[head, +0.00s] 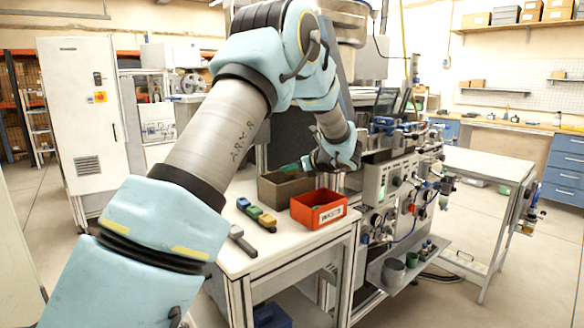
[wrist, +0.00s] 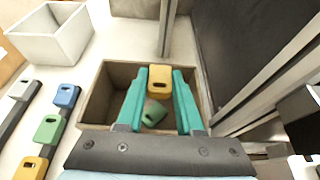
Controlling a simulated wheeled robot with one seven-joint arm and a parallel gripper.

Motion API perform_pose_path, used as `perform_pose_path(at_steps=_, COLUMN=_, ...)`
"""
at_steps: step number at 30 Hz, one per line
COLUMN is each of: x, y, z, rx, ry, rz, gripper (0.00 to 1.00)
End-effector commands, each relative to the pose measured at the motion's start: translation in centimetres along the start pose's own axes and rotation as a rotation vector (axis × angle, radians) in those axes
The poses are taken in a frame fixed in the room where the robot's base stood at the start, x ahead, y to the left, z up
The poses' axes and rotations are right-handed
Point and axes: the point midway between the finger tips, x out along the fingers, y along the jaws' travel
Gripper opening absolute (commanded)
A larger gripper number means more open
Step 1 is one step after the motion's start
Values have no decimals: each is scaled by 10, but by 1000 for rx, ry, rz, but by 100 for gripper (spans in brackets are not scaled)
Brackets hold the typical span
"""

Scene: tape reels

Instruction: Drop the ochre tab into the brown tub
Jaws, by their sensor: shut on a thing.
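My gripper (wrist: 159,84) has teal fingers and is shut on the ochre tab (wrist: 160,76), which shows between the fingertips in the wrist view. The brown tub (wrist: 94,101) lies below the fingers, and the tab appears over its opening. A green tab (wrist: 153,113) lies inside the tub. In the head view the brown tub (head: 284,190) stands on the white table, with my gripper (head: 298,168) just above its far side. The held tab cannot be made out in the head view.
An orange-red labelled bin (head: 318,208) stands beside the tub. A rail with coloured tabs (head: 257,215) and a grey rail piece (head: 242,240) lie on the table. The wrist view shows a white bin (wrist: 48,36) and a blue tab (wrist: 66,95). A machine stands to the right.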

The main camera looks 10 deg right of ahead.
Motion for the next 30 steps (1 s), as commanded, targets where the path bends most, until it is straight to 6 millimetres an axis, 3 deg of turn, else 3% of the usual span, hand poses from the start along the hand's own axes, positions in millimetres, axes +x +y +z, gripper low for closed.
perform_pose_path(at_steps=2, x=0, y=0, z=0, rx=0, ry=0, rz=0, gripper=40)
perform_pose_path(at_steps=10, x=0, y=0, z=0, rx=0, ry=0, rz=0, gripper=70)
perform_pose_path(at_steps=20, x=-4, y=0, z=0, rx=-1, ry=0, rz=-1, gripper=70)
perform_pose_path(at_steps=23, x=-16, y=-1, z=-1, rx=0, ry=0, rz=-3, gripper=70)
perform_pose_path(at_steps=30, x=-63, y=-1, z=-2, rx=-1, ry=-1, rz=-5, gripper=70)
